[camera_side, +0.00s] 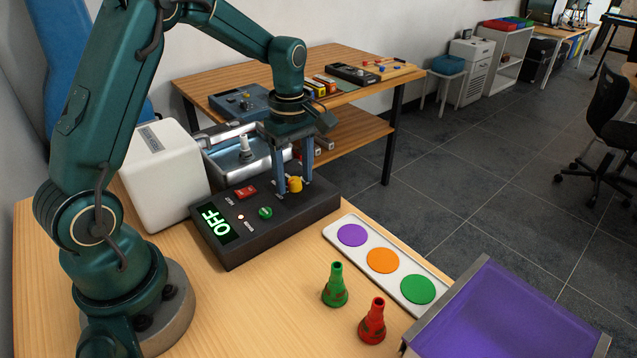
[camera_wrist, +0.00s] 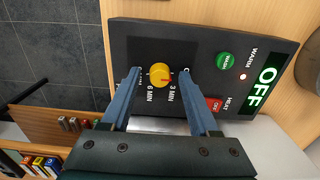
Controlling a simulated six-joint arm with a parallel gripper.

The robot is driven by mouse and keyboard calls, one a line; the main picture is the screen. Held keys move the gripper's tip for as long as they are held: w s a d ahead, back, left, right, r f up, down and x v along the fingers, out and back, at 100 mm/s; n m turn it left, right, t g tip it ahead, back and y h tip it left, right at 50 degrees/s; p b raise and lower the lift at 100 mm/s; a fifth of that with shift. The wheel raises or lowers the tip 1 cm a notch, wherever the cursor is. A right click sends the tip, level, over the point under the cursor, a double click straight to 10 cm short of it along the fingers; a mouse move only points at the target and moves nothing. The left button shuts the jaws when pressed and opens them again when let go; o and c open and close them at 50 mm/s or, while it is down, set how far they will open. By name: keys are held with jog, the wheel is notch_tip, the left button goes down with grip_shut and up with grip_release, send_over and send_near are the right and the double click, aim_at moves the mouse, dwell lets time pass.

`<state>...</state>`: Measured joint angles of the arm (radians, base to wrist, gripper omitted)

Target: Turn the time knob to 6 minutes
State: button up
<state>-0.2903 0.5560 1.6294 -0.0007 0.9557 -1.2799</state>
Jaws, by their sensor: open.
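The yellow time knob (camera_wrist: 161,74) is on the dark control box (camera_wrist: 130,38). A red mark on it seems to point toward the "3 MIN" label (camera_wrist: 172,92). The "6 MIN" label (camera_wrist: 151,96) is beside it. In the side view the knob (camera_side: 295,184) is at the right end of the box (camera_side: 285,222). My gripper (camera_wrist: 160,73) is open and points down, with one blue finger on each side of the knob and a gap to each. It also shows in the side view (camera_side: 293,190). The display (camera_side: 221,222) reads OFF.
The box also carries a green button (camera_wrist: 226,61), a red HEAT switch (camera_wrist: 214,104) and a small lit WARM lamp (camera_wrist: 242,77). A metal basin (camera_side: 238,162) is behind it. A tray with coloured discs (camera_side: 405,262) and two cones (camera_side: 335,288) are to the right.

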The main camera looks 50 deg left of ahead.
grip_shut()
jog(key=shift+m, duration=0.3)
jog(key=m, duration=1)
jog(key=shift+r+m, duration=0.1)
jog(key=shift+m, duration=0.2)
jog(key=m, duration=1)
jog(key=shift+m, duration=0.4)
